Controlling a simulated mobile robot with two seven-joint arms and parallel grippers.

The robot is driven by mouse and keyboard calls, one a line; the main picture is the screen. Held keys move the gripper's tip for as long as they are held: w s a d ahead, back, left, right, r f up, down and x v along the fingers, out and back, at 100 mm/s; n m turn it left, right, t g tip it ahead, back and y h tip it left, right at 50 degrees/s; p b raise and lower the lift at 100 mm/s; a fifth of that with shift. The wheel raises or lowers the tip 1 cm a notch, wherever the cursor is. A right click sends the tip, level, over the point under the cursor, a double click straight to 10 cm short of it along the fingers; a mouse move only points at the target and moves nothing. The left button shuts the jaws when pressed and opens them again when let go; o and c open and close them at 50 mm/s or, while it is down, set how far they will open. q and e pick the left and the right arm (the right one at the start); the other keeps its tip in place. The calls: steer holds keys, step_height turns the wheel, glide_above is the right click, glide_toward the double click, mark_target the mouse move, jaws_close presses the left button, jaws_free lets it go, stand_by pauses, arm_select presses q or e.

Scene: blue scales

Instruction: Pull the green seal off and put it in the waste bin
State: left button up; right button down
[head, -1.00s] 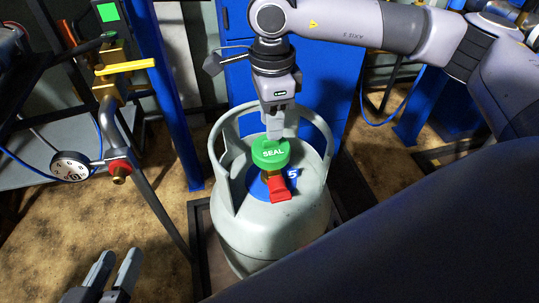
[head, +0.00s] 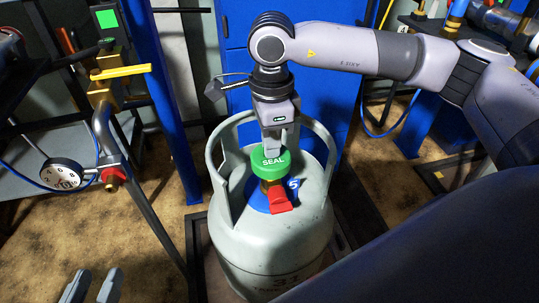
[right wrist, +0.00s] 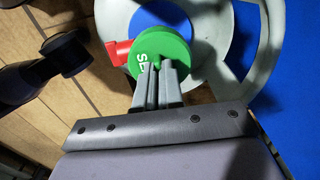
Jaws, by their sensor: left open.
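The round green seal (head: 270,163) sits on the brass valve on top of a grey gas cylinder (head: 230,240), above a red outlet cap (head: 280,202). It also shows in the right wrist view (right wrist: 178,48). My right gripper (head: 274,140) comes down from above onto the seal. In the right wrist view its two fingers (right wrist: 157,72) are close together at the seal's edge, with a little green between them. My left gripper (head: 91,285) is open and empty at the bottom left, partly cut off. No waste bin is visible.
The cylinder's collar (head: 325,150) curves around the valve and my right gripper. A pipe stand with a yellow lever (head: 122,71) and a gauge (head: 62,174) stands on the left. Blue cabinets (head: 325,95) are behind. Bare floor (head: 150,225) lies left of the cylinder.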

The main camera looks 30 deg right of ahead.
steer(key=shift+r+p, duration=0.35)
steer(key=shift+r, duration=0.15)
steer(key=shift+r+p, duration=0.8)
steer(key=shift+r, duration=0.3)
steer(key=shift+r, duration=0.1)
step_height(320, 180, up, 6)
steer(key=p, duration=0.4)
stand_by(0.4)
